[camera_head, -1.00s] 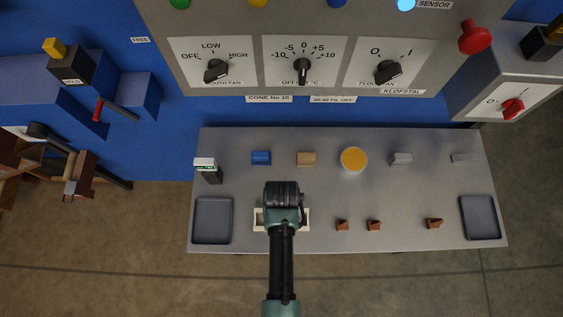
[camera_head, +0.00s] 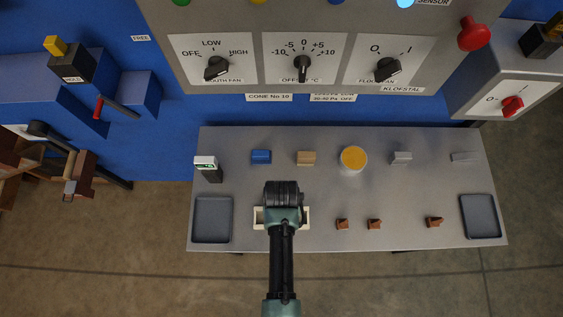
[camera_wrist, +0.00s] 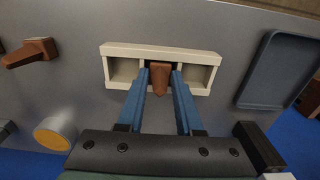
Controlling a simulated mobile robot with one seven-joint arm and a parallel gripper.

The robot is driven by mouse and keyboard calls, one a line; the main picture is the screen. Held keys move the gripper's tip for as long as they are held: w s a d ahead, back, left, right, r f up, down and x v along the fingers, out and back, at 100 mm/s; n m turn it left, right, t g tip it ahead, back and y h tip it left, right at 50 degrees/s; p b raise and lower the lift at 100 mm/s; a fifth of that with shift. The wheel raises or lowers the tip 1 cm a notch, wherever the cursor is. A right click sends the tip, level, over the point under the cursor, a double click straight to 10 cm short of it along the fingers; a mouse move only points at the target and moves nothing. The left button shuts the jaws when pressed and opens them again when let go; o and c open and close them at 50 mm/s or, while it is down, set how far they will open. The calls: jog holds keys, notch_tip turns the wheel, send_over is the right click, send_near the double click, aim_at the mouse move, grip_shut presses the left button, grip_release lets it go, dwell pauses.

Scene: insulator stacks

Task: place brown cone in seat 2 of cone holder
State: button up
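The cream cone holder (camera_wrist: 207,54) shows in the wrist view with its row of compartments; in the head view (camera_head: 306,218) my arm covers its middle. A brown cone (camera_wrist: 160,82) sits at the middle compartment, between the two blue fingers of my gripper (camera_wrist: 160,74). Narrow gaps show between the cone and the fingers, so my gripper looks open around it. The left and right compartments look empty. In the head view my gripper is hidden under the wrist. Three other brown cones (camera_head: 342,224) (camera_head: 374,224) (camera_head: 434,222) lie on the table right of the holder.
Grey trays lie at the table's left (camera_head: 212,220) and right (camera_head: 480,217) ends. A yellow-topped round container (camera_head: 353,158) and small blocks, one blue (camera_head: 261,157) and one tan (camera_head: 306,158), line the back. A control panel (camera_head: 330,20) rises behind. The table between is clear.

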notch_tip(320, 180, up, 11)
jog(key=shift+r, duration=0.6)
dwell(0.3)
